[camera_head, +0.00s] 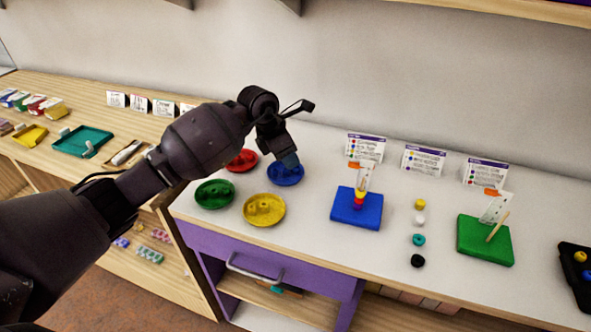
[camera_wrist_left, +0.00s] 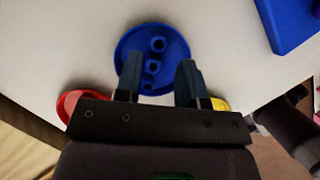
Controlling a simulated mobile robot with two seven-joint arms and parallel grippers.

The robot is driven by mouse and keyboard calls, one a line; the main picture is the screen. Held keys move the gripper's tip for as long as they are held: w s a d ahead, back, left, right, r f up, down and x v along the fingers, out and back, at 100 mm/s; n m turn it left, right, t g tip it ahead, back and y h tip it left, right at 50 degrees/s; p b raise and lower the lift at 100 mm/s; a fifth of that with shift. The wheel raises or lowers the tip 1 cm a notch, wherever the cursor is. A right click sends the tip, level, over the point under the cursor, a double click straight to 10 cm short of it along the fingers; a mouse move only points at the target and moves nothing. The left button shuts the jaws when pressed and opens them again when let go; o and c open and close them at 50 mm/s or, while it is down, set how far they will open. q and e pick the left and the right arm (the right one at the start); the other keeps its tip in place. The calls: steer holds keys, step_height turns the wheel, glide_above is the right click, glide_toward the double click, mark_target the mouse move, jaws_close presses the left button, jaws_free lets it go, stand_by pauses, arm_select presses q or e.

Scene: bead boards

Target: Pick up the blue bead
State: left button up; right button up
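Blue beads (camera_wrist_left: 157,45) lie in a round blue dish (camera_head: 285,181); in the left wrist view the dish (camera_wrist_left: 177,41) holds three in a rough line. My left gripper (camera_head: 288,163) is over this dish, pointing down. In the left wrist view its two fingers (camera_wrist_left: 160,66) are apart, one on each side of the bead line, with nothing between them held. I cannot tell how far the fingertips are above the beads. In the head view the gripper hides part of the dish. My right gripper is in neither view.
Red (camera_head: 243,160), green (camera_head: 215,194) and yellow (camera_head: 264,210) dishes stand close around the blue dish. A blue board (camera_head: 345,213) with stacked beads and a green board (camera_head: 470,245) with a stick stand to the right. Loose beads (camera_head: 418,240) lie between them.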

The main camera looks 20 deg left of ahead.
mark_target(295, 170)
arm_select(q)
steer(key=x, duration=0.4)
steer(key=shift+f+b, duration=0.15)
steer(key=shift+b, duration=0.15)
steer(key=c, duration=0.7)
steer(key=shift+o, duration=0.2)
